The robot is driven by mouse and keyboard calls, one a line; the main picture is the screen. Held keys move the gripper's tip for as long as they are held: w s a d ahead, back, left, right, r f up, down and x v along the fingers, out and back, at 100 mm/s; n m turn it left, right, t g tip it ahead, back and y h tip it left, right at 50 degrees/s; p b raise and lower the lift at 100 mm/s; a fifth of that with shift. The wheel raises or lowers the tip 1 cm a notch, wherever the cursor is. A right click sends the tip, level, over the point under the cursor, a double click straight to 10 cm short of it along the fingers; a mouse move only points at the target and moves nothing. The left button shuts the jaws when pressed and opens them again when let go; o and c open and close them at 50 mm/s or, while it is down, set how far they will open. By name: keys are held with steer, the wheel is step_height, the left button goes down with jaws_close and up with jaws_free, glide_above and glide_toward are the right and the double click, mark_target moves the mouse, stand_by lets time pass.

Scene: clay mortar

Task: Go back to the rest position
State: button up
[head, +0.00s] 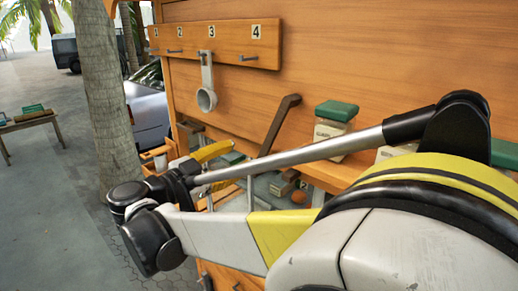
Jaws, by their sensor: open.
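My arm crosses the head view from the lower right to a black joint at the left. A white ladle-like cup hangs at hook 3 on the wooden hook rail (215,42).
An orange wooden wall (370,65) stands behind my arm, with numbered hooks. A green-lidded container (334,121) and several small items sit on the work surface, partly hidden by my arm. A tree trunk (100,90) stands left. Paved ground (50,220) at the left is open. A small table (30,122) stands farther off.

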steer(key=shift+s+a, duration=0.15)
steer(key=shift+s, duration=0.1)
steer(key=s+d+f+n+g+y+b, duration=0.3)
steer(key=d+f+n+g+b, duration=0.3)
steer(key=d+f+b, duration=0.9)
steer(key=s+d+f+n+y+b, duration=0.2)
steer(key=s+d+f, duration=0.3)
steer(key=f, duration=0.4)
steer(key=s+d+f+n+y+b, duration=0.2)
steer(key=s+d+f+y+b, duration=0.1)
steer(key=s+f, duration=0.4)
steer(key=s+d+f+n+g+y+b, duration=0.1)
steer(key=s+d+f+n+y+b, duration=0.1)
steer(key=s+d+f+b, duration=0.4)
step_height(320, 180, down, 6)
steer(key=shift+d+r+n+y, duration=0.1)
steer(key=shift+d+n+y, duration=0.25)
steer(key=shift+y, duration=0.15)
